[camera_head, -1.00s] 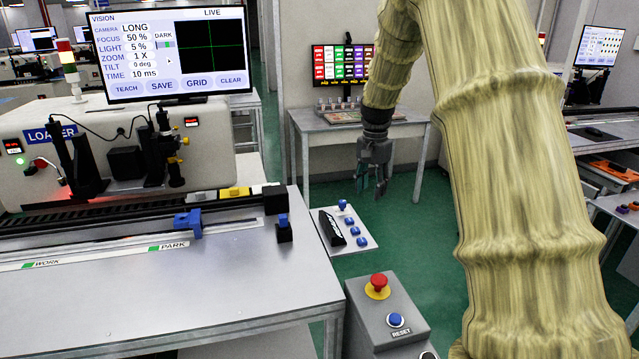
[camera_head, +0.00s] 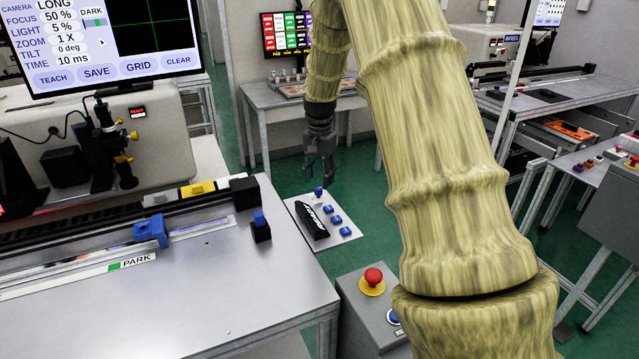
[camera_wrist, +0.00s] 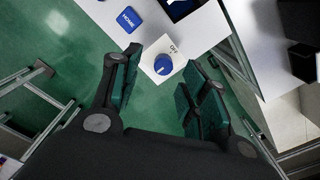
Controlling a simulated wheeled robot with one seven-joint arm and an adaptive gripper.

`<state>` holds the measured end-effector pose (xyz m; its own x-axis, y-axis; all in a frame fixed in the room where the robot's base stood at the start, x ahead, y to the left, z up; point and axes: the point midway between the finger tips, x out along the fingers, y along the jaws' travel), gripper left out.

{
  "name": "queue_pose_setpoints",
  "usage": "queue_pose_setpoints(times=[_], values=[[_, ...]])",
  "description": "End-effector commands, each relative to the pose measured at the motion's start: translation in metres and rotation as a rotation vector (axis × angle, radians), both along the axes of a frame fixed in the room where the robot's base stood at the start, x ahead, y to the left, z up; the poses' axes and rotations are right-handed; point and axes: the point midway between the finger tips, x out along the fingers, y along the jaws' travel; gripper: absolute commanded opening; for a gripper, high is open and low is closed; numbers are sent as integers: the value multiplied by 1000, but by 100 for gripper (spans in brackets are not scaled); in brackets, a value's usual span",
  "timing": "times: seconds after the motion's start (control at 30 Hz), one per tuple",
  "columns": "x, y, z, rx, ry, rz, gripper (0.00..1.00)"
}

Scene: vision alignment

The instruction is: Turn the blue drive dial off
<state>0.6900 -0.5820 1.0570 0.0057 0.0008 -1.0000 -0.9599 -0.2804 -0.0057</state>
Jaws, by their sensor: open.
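The blue drive dial (camera_wrist: 163,66) is a round knob with a white pointer mark. It sits at the corner of a white panel, with the word OFF printed beside it. In the head view the dial (camera_head: 319,192) stands at the far end of the white control panel (camera_head: 297,207). My gripper (camera_head: 320,178) points down just above the dial. In the wrist view my gripper (camera_wrist: 163,59) is open, with the dial showing between its two dark fingers. Contact with the dial cannot be made out.
The panel also holds a blue HOME button (camera_wrist: 129,20), more blue buttons (camera_head: 335,219) and a black handle-like piece (camera_head: 311,220). A grey box with a red emergency button (camera_head: 373,277) stands nearer. A metal bench (camera_head: 200,285) lies left, another table (camera_head: 265,100) behind.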

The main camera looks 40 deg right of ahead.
Motion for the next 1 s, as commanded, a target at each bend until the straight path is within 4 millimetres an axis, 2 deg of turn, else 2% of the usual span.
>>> queue_pose_setpoints(times=[0.1,0.2,0.4,0.67,0.77,0.9,0.93,1.0], values=[[1,0,-18,1,4,0,44],[-1,-2,-27,-1,2,-2,44],[-1,-2,-37,-1,0,-3,44],[1,-2,-40,-1,2,-3,44],[1,-2,-40,-1,2,-3,30],[1,-2,-39,-1,2,-3,4],[1,-2,-39,-1,3,-3,0],[1,-2,-39,-1,3,-3,0]])
